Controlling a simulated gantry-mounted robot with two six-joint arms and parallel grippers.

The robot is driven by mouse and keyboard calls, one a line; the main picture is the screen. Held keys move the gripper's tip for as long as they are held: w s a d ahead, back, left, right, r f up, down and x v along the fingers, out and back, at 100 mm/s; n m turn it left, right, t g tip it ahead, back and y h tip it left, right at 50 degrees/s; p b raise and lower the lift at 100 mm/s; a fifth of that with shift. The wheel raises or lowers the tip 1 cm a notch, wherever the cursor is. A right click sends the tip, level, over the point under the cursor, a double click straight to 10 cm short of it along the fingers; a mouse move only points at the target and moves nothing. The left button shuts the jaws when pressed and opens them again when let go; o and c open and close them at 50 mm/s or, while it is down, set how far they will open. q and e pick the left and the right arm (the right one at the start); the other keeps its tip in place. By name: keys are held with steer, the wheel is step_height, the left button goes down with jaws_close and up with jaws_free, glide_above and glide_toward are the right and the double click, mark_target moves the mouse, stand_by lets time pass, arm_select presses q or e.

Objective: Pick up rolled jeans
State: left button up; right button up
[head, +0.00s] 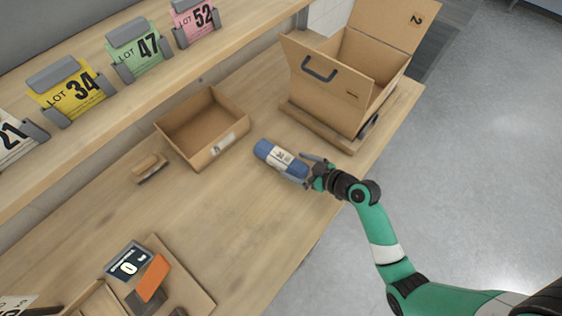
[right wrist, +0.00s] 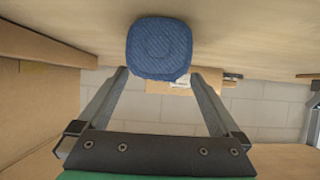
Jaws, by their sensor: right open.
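The rolled jeans (head: 268,151) are a blue cylinder with a pale paper band, lying on the wooden table in the head view. In the right wrist view, the round blue end of the rolled jeans (right wrist: 159,46) faces the camera. My right gripper (head: 308,169) is open at the right-hand end of the roll. In the right wrist view, my right gripper (right wrist: 159,76) has its fingertips spread to either side of the roll's near end; whether they touch it I cannot tell. My left gripper is not in view.
An open cardboard box (head: 330,90) with a handle stands behind the roll. An open tray (head: 216,150) and a brush (head: 150,167) lie to its left. A scale display (head: 129,262) and orange block (head: 152,278) are at lower left. Bare table surrounds the roll.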

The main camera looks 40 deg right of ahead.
mark_target(284, 161)
steer(key=x, duration=0.3)
steer(key=b+x, duration=0.1)
steer(key=x, duration=0.1)
steer(key=shift+w+a+r, duration=0.2)
steer(key=shift+w, duration=0.05)
jaws_close()
